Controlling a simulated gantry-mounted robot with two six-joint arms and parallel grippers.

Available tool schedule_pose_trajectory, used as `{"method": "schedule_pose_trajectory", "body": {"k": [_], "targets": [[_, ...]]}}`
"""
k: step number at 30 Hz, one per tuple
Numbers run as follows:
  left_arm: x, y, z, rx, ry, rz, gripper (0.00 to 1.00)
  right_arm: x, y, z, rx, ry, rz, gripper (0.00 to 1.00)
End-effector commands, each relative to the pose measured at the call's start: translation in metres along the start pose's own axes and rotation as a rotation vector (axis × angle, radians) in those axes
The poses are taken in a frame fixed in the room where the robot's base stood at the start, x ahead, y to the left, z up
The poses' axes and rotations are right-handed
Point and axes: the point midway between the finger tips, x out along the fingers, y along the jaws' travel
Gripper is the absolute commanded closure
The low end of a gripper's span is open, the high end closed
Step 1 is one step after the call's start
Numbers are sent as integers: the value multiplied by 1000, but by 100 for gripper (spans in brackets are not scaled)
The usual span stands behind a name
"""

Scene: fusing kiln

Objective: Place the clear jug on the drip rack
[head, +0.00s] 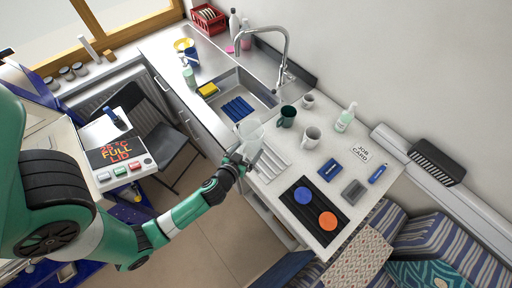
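The clear jug (251,130) is see-through and pale, at the front edge of the counter beside the sink. My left gripper (240,157) is at its near side and appears shut on it; the arm hides part of the contact. I cannot tell whether the jug is raised or touching the counter. A white ribbed rack (270,166), which looks like the drip rack, lies just right of the gripper, partly behind it. No jug stands on its visible part. My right gripper is not in view.
The sink (262,92) holds a blue slatted piece (237,108). A dark green mug (287,116), a white mug (311,137) and a soap bottle (346,117) stand behind the rack. A black mat (315,211) with blue and orange discs lies to the right.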

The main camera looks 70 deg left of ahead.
Motion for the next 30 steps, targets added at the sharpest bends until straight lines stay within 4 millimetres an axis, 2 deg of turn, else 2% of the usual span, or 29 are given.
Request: {"method": "schedule_pose_trajectory", "body": {"k": [1,3,6,9,14,16,18,21,30], "targets": [[17,-2,0,-1,1,-5,68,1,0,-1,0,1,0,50],[37,-3,16,0,0,-2,68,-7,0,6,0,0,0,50],[58,-3,27,1,1,-1,68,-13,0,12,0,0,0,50],[68,-4,33,1,2,0,68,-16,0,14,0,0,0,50],[72,-4,34,1,1,1,68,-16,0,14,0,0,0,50],[79,-4,38,0,1,1,68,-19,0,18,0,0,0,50],[85,-4,54,3,-2,1,68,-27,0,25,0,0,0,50],[90,-4,66,3,0,2,68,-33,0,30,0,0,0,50],[89,-4,65,1,1,1,68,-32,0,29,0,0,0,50]]}}
